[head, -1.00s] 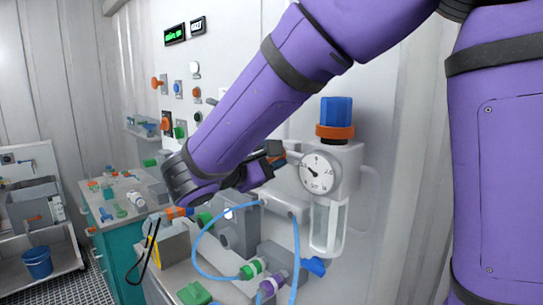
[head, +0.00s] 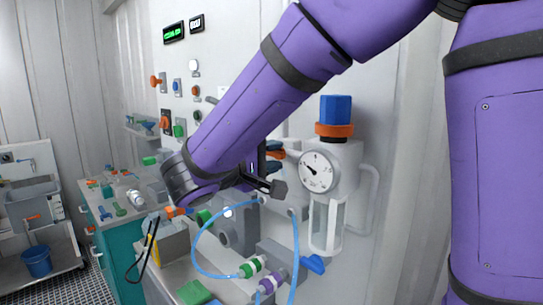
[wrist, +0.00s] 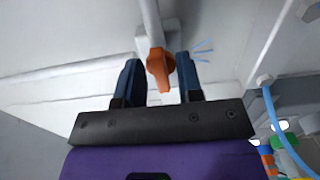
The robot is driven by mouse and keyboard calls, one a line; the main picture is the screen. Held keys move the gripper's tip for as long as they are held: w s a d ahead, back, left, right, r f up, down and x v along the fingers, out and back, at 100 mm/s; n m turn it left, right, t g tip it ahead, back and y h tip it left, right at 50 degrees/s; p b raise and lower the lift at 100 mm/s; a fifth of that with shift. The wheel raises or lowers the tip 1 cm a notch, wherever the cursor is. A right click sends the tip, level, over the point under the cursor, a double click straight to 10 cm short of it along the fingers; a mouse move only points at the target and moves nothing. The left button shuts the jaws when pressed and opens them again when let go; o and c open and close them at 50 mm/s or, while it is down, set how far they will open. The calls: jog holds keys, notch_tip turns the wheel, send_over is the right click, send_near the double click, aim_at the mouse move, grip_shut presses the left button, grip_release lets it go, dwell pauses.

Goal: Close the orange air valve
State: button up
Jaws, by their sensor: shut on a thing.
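The orange air valve handle (wrist: 160,70) sits on a grey pipe in the wrist view, between the two dark blue fingers of my gripper (wrist: 159,78). The fingers are shut on it, though a small gap seems to show beside the handle in this view. In the head view, the orange handle (head: 279,154) shows just left of the round gauge, with my gripper (head: 270,158) at it. My forearm and wrist hide part of the valve and its pipe there.
A white gauge (head: 317,171) and a regulator with a blue knob (head: 335,108) stand close to the right. Blue tubes (head: 295,245) loop below, with green and purple fittings. A wall panel of switches and a side bench lie to the left.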

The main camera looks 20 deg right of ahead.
dwell(0.4)
jog(key=o, duration=0.6)
jog(key=shift+c, duration=0.2)
jog(key=shift+a, duration=0.15)
jog(key=v, duration=1)
jog(key=shift+s+a, duration=0.15)
jog(key=shift+a, duration=0.15)
